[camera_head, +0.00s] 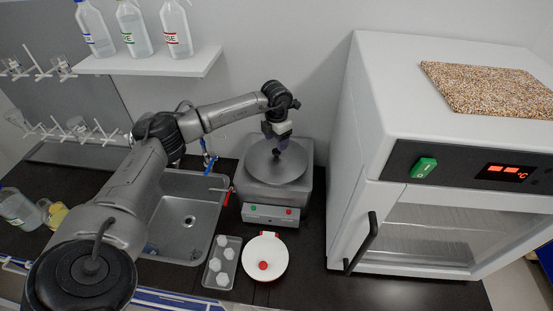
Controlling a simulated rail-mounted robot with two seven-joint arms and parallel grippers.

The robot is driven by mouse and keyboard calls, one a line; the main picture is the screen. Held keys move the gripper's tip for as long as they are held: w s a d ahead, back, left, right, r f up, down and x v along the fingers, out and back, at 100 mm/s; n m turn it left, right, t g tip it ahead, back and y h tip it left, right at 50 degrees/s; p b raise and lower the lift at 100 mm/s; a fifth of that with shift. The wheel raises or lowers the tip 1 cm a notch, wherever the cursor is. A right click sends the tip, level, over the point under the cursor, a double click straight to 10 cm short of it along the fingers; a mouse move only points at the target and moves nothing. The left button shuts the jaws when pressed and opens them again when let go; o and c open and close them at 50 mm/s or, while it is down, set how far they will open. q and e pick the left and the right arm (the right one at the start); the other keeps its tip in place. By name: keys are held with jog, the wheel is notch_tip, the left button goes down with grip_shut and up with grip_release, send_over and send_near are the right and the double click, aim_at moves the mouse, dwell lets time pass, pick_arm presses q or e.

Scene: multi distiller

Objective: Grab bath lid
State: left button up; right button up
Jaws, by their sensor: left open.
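The bath (296,198) is a grey box with a front panel bearing a green and a red button. A round grey bath lid (273,172) lies on its top. My left gripper (279,148) points down over the middle of the lid, with its open fingers at the lid's centre. The fingers hide the centre of the lid, so I cannot tell whether they touch its knob. My right gripper is not in view.
A white round item with a red knob (253,252) and a tray (222,285) of white pieces sit in front of the bath. A sink (207,232) is to the left. A white oven (357,150) stands close on the right. A bottle shelf (205,63) hangs at upper left.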

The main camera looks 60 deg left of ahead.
aim_at(276, 150)
pick_arm(q)
jog(key=shift+s+d+f, duration=0.1)
jog(key=shift+f, duration=1.25)
jog(key=shift+d+f, duration=0.1)
jog(key=shift+f, duration=1.2)
jog(key=shift+c, duration=0.3)
jog(key=shift+r, duration=0.1)
grip_shut()
